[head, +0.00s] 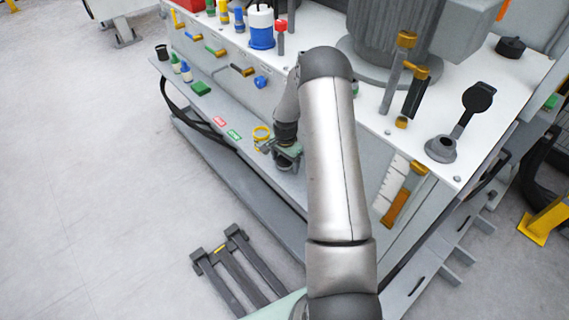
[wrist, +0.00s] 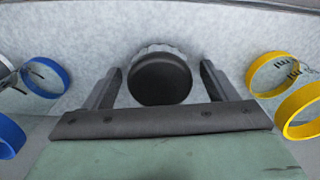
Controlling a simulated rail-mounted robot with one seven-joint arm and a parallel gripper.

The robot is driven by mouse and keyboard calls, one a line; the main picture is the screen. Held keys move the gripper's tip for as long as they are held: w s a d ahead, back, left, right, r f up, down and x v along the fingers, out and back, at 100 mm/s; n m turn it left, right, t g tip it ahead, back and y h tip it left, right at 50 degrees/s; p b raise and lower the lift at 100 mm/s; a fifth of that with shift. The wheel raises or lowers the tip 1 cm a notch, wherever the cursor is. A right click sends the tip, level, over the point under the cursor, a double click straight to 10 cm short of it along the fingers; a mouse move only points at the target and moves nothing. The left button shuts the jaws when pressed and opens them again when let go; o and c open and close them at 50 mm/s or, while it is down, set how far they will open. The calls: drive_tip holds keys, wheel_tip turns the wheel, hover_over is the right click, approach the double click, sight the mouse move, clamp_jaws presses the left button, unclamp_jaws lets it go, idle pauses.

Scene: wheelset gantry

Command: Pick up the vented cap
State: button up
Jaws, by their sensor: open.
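A round cap (wrist: 160,80) with a dark, flat face and a grey ribbed rim shows in the wrist view. I take it to be the vented cap, though no vent openings can be made out. My gripper (wrist: 161,67) is open, with one finger on each side of the cap and a visible gap on both sides. In the head view my gripper (head: 286,157) is low over the grey lower shelf (head: 238,152), below the white bench top. My arm and gripper hide the cap there.
Yellow rings (wrist: 272,74) lie right of the gripper in the wrist view, and blue rings (wrist: 10,136) lie left. In the head view a yellow ring (head: 261,133) is beside my gripper.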

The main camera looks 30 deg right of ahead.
drive_tip(key=c, duration=1.1)
drive_tip(key=shift+o, duration=0.2)
drive_tip(key=shift+r, duration=0.15)
